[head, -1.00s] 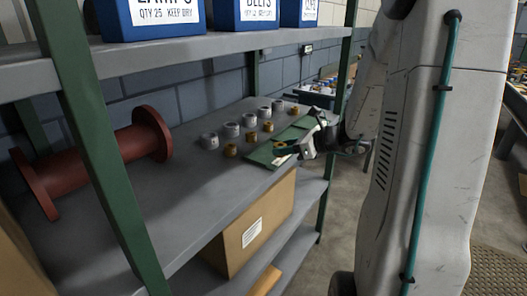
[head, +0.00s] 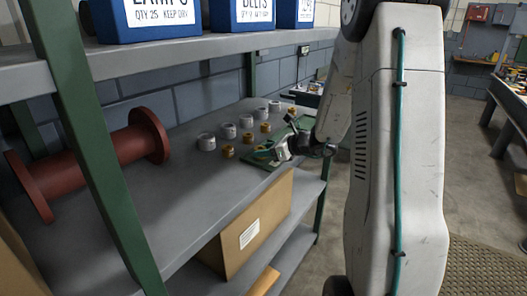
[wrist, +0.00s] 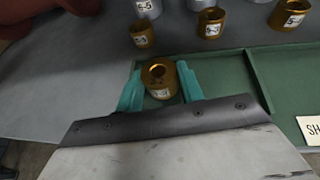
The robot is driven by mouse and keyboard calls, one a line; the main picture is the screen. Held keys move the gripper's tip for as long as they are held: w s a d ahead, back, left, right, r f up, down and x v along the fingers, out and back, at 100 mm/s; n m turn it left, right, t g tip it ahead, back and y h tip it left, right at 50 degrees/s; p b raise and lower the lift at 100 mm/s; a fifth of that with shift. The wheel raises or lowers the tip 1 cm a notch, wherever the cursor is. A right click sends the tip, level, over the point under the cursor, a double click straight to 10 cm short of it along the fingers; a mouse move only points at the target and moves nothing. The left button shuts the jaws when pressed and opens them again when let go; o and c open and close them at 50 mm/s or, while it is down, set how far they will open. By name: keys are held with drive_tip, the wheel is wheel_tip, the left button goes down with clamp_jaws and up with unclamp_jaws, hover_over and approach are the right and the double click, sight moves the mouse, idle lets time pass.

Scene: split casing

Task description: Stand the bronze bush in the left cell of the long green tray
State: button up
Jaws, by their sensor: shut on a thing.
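The bronze bush (wrist: 160,80) stands upright between the two teal fingers of my gripper (wrist: 160,92) in the wrist view, its hollow top and a white label showing. My gripper is shut on it. The bush is at the left cell of the long green tray (wrist: 221,75); whether its base touches the tray floor I cannot tell. A divider separates this cell from the one to its right. In the head view my gripper (head: 273,152) is at the near end of the tray (head: 289,136), and the bush is hard to make out there.
Several other bronze bushes (head: 228,151) and a row of grey bushes (head: 206,142) stand behind the tray on the grey shelf. A red spool (head: 95,163) lies at left. A green post (head: 105,170) and an upper shelf with blue bins frame the space. Bare shelf lies left of the tray.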

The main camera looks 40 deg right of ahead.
drive_tip(key=o, duration=1.2)
drive_tip(key=shift+f, duration=0.15)
